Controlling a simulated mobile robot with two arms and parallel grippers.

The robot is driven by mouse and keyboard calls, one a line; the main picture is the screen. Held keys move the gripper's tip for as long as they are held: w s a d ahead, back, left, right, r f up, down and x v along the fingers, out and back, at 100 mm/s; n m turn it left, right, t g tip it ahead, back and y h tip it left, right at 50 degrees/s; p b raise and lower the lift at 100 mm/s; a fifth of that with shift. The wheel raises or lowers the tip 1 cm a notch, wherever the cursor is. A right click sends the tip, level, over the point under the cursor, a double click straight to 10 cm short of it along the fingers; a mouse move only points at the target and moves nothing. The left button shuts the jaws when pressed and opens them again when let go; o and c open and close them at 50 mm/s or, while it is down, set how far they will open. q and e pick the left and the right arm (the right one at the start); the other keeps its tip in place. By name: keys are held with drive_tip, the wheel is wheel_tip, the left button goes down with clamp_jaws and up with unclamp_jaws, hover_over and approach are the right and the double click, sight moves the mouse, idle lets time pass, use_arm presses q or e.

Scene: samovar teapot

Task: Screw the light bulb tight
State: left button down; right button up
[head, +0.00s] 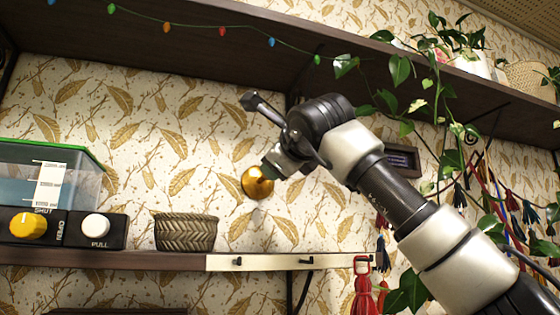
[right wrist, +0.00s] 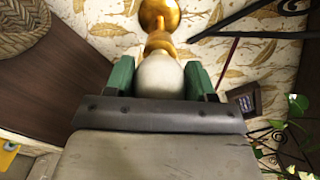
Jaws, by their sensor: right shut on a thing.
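The light bulb (right wrist: 160,76) is white and rounded, and its end sits between the two green finger pads of my right gripper (right wrist: 160,80) in the right wrist view. My right gripper is shut on it. The bulb lines up with a brass lamp socket (right wrist: 160,42) that joins a round brass wall plate (right wrist: 158,12). How deep the bulb's thread sits is hidden. In the head view the brass fixture (head: 256,183) is on the patterned wall, with my right gripper (head: 272,168) against it from the right. The bulb is mostly hidden there. My left gripper is not in view.
A shelf (head: 150,260) below holds a woven basket (head: 186,232) and a dispenser with a yellow knob (head: 28,226) at the left. An upper shelf (head: 200,45) carries string lights. Trailing plants (head: 447,160) and hanging tassels (head: 520,205) crowd the right side near my arm.

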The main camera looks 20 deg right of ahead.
drive_tip(key=shift+w+a+f, duration=0.1)
drive_tip(key=shift+f, duration=0.15)
drive_tip(key=o, duration=0.7)
drive_tip(key=shift+o, duration=1.1)
drive_tip(key=shift+r, duration=0.15)
drive_tip(key=s+b, duration=0.4)
drive_tip(key=s, duration=0.7)
drive_tip(key=shift+d+b, duration=0.25)
drive_tip(key=shift+b, duration=0.1)
